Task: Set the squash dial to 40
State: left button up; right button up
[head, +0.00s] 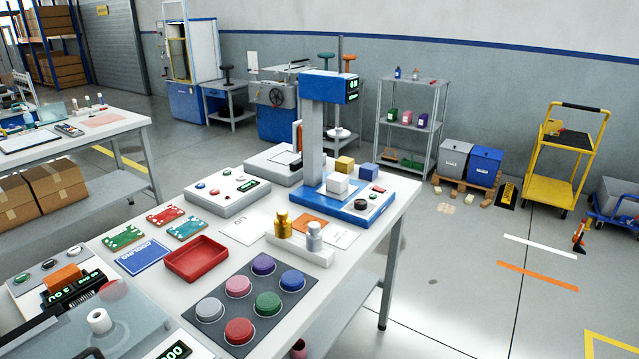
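A tabletop press stands on the white bench, with a grey column (312,140), a blue head (328,87) and a blue base (335,208). A small green display (352,88) on the head is too small to read surely. A black round knob (361,204) sits on a pale panel at the base's front right, near a small red button (378,188). I see no label naming the squash dial, and the knob's setting cannot be read. Neither gripper is in view.
A white control box (227,191) stands left of the press. A red tray (197,259), a dark mat (240,308) with several coloured discs, and a white holder (300,249) with gold and silver weights occupy the bench front. The bench's right edge is close to the knob.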

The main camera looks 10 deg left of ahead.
aim_at(359, 204)
jog(key=i+l+u, duration=0.15)
jog(key=l, duration=0.2)
jog(key=i+l+u, duration=0.2)
jog(key=l, duration=0.15)
jog(key=i+l+u, duration=0.15)
jog(key=l, duration=0.2)
